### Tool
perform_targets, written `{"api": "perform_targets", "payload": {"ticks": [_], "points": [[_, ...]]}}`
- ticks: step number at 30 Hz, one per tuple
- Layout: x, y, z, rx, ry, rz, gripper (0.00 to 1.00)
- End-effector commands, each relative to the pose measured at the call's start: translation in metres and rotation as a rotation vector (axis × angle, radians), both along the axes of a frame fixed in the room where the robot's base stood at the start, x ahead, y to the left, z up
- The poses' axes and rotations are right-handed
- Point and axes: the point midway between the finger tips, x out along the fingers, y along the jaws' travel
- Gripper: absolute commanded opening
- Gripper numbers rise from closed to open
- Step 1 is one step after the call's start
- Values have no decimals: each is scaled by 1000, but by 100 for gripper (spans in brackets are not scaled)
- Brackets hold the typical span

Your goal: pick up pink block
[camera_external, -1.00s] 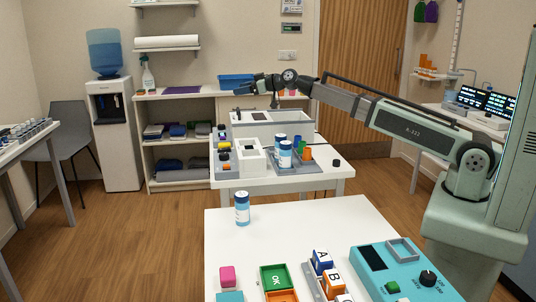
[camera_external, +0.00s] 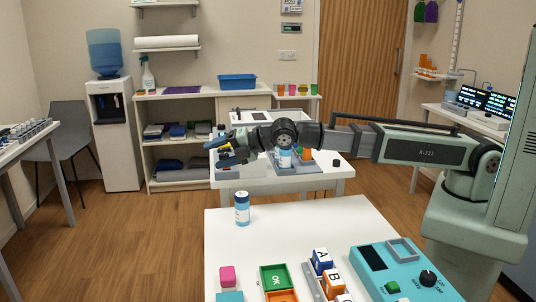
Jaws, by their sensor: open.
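The pink block (camera_external: 227,276) sits at the front left of the near white table, just behind a teal block (camera_external: 230,296) cut off by the picture's bottom edge. My gripper (camera_external: 214,153) hangs in the air behind and above the near table, in front of the far table in the picture. It points left and is well apart from the pink block. Its jaws are open, and I see nothing held between them.
A white-and-blue bottle (camera_external: 242,209) stands at the near table's back left. Right of the pink block are a green OK tray (camera_external: 275,277), an orange tray (camera_external: 282,296), a rack of lettered blocks (camera_external: 322,262) and a teal device (camera_external: 400,275). The table's middle is clear.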

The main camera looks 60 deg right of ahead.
Motion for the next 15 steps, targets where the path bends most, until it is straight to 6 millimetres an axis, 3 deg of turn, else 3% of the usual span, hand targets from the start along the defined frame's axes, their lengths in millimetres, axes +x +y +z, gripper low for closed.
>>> {"api": "perform_targets", "payload": {"ticks": [1,6,15], "points": [[-20,16,-7,-78,-46,50,66],[-74,60,-24,-340,-219,202,66],[-181,126,-68,-739,-514,479,66]]}}
